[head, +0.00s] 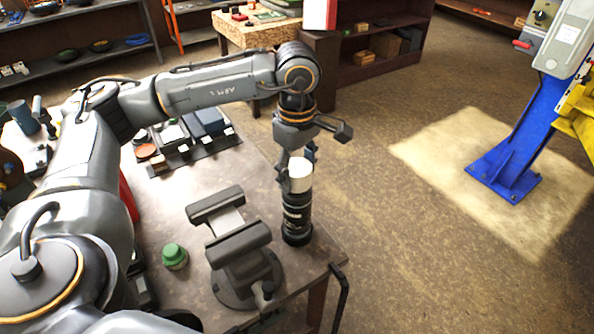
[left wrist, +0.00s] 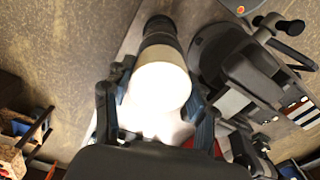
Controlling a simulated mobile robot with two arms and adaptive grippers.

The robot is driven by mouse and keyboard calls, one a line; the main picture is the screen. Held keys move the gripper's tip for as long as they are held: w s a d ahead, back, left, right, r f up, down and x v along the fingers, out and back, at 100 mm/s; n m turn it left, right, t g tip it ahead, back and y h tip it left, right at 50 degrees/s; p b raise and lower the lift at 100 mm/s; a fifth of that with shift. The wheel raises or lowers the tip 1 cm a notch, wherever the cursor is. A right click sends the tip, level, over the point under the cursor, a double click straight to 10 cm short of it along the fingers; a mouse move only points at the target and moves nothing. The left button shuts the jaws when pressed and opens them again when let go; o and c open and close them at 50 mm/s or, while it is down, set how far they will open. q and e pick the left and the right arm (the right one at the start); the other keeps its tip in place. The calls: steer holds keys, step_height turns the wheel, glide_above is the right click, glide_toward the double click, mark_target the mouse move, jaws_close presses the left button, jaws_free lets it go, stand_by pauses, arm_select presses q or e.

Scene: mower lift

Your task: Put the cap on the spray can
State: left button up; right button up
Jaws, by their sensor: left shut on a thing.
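The spray can (head: 297,216) is a dark cylinder standing upright near the right edge of the workbench. The white cap (head: 300,176) is at its top, in line with it. My left gripper (head: 298,168) comes down from above and is shut on the cap. In the left wrist view the pale cap (left wrist: 162,86) lies between the two fingers, with the dark can (left wrist: 160,36) directly beyond it. I cannot tell whether the cap is fully seated or only touching the can. My right gripper is out of view.
A grey bench vise (head: 240,250) stands just left of the can. A small green round object (head: 174,257) sits left of the vise. A dark tray (head: 190,155) of items lies farther back. The floor right of the bench is open up to a blue lift post (head: 520,150).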

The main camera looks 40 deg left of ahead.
arm_select(q)
steer(key=shift+r, duration=0.4)
stand_by(1.2)
steer(key=shift+r, duration=0.25)
steer(key=shift+r, duration=0.4)
steer(key=shift+r, duration=0.15)
stand_by(1.2)
steer(key=o, duration=0.5)
steer(key=shift+o, duration=0.2)
